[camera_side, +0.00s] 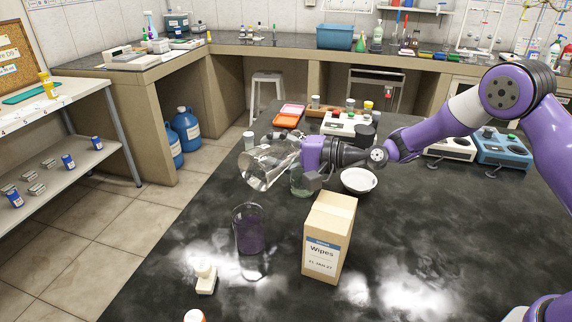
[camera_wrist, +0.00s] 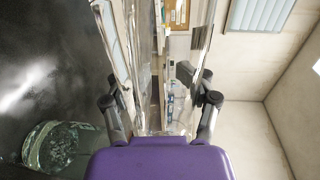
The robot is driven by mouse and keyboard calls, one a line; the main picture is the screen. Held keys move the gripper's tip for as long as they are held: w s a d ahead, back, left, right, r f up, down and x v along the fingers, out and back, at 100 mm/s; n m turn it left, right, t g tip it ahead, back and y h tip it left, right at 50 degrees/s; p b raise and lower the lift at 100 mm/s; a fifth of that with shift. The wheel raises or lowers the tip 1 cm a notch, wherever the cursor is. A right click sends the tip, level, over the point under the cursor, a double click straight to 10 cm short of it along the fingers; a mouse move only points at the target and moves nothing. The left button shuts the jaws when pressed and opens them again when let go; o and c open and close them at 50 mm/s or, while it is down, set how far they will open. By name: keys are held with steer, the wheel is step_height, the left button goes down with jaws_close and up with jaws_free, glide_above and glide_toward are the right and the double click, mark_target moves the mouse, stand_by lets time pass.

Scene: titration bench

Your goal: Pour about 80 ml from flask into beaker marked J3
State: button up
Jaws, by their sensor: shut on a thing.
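A clear glass vessel (camera_side: 264,167), which looks like the flask, lies tilted far over in the air in the side view, its wide end to the left. My gripper (camera_side: 296,150) is shut on it. Clear glass (camera_wrist: 152,60) also shows between my fingers in the wrist view; I see no liquid in it for certain. A glass beaker with dark purplish contents (camera_side: 249,230) stands on the bench below and left of the gripper. Another glass vessel with pale greenish contents (camera_side: 301,184) stands partly hidden below my gripper; a similar one shows in the wrist view (camera_wrist: 62,148). No J3 mark is readable.
A wipes box (camera_side: 328,238) stands right of the purplish beaker. A white dish (camera_side: 359,180) lies right of the gripper. Trays and a balance (camera_side: 348,126) are behind.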

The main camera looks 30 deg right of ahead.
stand_by(0.8)
steer(key=shift+s+a+r+n+h, duration=0.1)
steer(key=shift+a+r+n+h, duration=0.15)
steer(key=shift+r+n+h, duration=0.35)
steer(key=shift+s+a+f+n+g, duration=0.1)
steer(key=shift+a+n+g, duration=0.2)
steer(key=shift+n, duration=0.2)
step_height(320, 180, up, 2)
steer(key=shift+n+h, duration=0.4)
steer(key=shift+n, duration=0.2)
steer(key=shift+d, duration=0.1)
steer(key=shift+b, duration=0.3)
